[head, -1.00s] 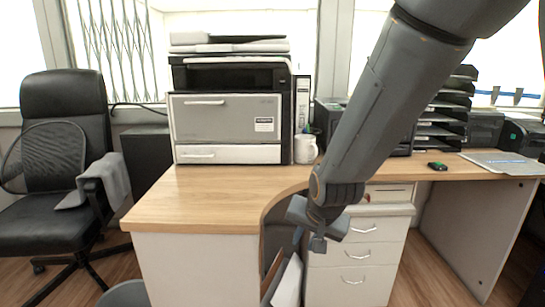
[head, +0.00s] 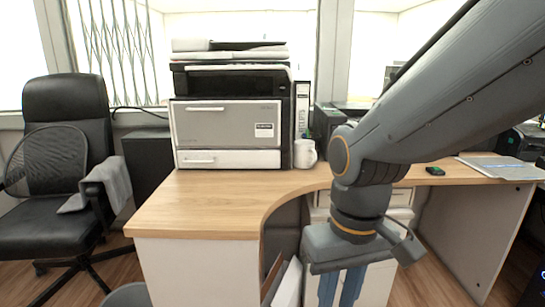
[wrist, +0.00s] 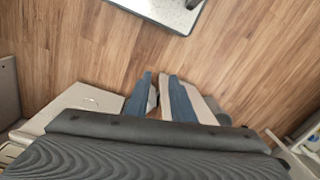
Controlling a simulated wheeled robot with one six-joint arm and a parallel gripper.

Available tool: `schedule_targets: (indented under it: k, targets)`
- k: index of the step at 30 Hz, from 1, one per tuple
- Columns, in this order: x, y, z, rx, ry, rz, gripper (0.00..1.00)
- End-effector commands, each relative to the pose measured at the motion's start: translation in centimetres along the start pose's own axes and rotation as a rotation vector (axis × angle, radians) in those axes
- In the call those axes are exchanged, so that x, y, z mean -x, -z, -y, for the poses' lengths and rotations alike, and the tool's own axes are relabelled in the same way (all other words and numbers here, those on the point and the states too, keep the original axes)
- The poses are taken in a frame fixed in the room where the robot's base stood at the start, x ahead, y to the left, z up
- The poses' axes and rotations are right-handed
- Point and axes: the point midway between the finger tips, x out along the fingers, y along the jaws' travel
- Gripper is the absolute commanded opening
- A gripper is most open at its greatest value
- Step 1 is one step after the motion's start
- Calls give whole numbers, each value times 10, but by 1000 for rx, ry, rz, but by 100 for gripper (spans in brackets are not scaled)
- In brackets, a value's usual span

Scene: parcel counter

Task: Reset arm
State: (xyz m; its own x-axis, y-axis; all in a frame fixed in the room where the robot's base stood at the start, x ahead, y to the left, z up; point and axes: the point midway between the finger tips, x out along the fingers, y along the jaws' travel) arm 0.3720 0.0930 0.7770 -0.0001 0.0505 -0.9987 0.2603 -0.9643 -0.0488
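My gripper (head: 340,287) hangs downward in front of the drawer unit, to the right of the counter's curved edge. Its two blue fingers stand apart with a gap between them, and nothing shows held. In the wrist view the fingers (wrist: 161,98) show above the dark gripper body, over the wood floor. My arm crosses the right half of the head view and hides part of the desk behind it.
The wooden counter (head: 215,200) carries a large printer (head: 228,125) and a white mug (head: 305,153). White papers or folders (head: 288,284) stand just left of my gripper. A black chair (head: 65,160) is at left. A small dark object (head: 435,170) lies on the right desk.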

Motion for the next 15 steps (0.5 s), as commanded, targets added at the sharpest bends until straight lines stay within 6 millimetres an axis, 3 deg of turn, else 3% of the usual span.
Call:
schedule_targets:
  k: [15]
  targets:
    - [63,-8,-38,-137,-25,4,22]
